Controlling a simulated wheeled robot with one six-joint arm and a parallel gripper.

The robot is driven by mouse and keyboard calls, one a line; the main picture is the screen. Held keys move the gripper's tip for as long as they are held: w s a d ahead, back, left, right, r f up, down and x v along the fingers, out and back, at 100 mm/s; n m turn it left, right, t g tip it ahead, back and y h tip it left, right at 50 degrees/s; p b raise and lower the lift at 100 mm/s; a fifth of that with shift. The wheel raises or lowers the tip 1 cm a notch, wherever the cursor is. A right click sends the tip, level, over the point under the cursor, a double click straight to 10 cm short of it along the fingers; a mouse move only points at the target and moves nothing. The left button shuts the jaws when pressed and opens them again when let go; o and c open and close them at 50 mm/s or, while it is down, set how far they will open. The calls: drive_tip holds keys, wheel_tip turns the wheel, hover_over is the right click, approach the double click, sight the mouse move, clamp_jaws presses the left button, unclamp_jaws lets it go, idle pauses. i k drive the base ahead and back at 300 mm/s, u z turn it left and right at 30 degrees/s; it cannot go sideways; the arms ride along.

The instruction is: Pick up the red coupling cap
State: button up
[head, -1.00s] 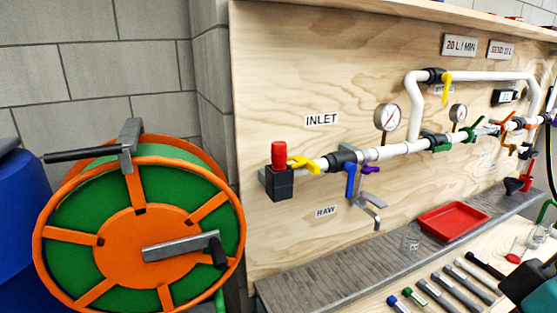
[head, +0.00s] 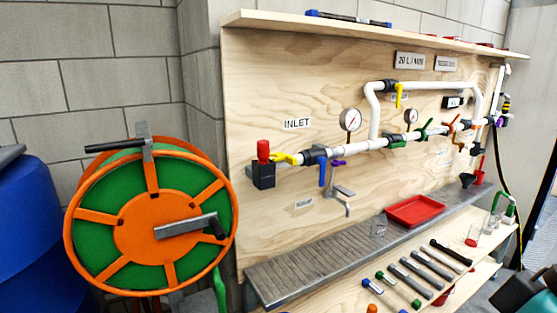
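The red coupling cap (head: 263,150) appears to be the red cylinder standing upright on a black block at the left end of the white pipe, under the INLET label. The black block (head: 263,176) is fixed to the plywood panel, and a yellow lever is just right of it. My gripper cannot be made out in the head view. A dark shape with a teal part at the lower right corner may be part of my arm, and no fingers show there.
An orange and green hose reel (head: 150,225) with crank handles stands left of the panel. A grey slatted bench (head: 300,275) runs below the pipe, with a red tray (head: 415,211) on it. Several tools lie on the lower wooden shelf. A blue barrel (head: 30,230) is at far left.

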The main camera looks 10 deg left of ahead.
sight(263, 145)
drive_tip(key=z, duration=1.05)
drive_tip(key=i, duration=1.15)
drive_tip(key=u, duration=3)
